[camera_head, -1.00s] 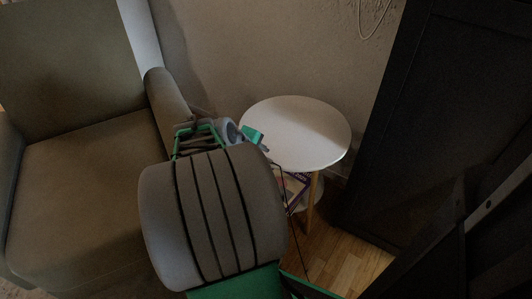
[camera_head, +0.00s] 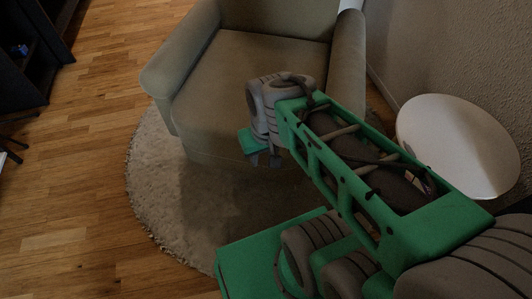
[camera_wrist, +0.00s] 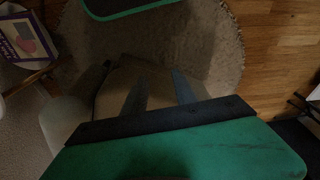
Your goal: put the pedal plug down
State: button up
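I cannot make out the pedal plug in either view. My gripper (camera_head: 266,161) hangs in the head view in front of the armchair seat, above the rug's inner edge. In the wrist view, the two grey fingers of my gripper (camera_wrist: 159,74) stand apart, with a beige surface seen between them. No plug is seen between the fingers. The white round side table (camera_head: 455,140) stands to the right of my gripper, partly hidden by my green arm. No plug shows on the visible part of its top.
The beige armchair (camera_head: 250,75) stands behind my gripper. A round pale rug (camera_head: 165,190) lies under its front. Wooden floor (camera_head: 85,165) is open at left, with dark furniture (camera_head: 30,50) at far left. A book (camera_wrist: 25,37) shows in the wrist view.

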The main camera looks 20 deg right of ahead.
jog(key=shift+s+a, duration=0.1)
jog(key=shift+a, duration=0.1)
jog(key=shift+o, duration=0.6)
jog(key=shift+d, duration=0.1)
jog(key=w+d+r+m+h+p, duration=0.2)
jog(key=d+p, duration=0.6)
jog(key=d, duration=1.2)
jog(key=s+d+f+g+p, duration=0.1)
jog(key=s+d+p, duration=0.1)
jog(key=s+d, duration=0.4)
jog(key=s+d+f+g+h+p, duration=0.1)
jog(key=s+d+p, duration=0.2)
jog(key=s+d, duration=0.4)
jog(key=d, duration=0.8)
jog(key=shift+d+f+n+h+p, duration=0.2)
jog(key=shift+d+n+h+p, duration=0.1)
jog(key=shift+n+p, duration=0.1)
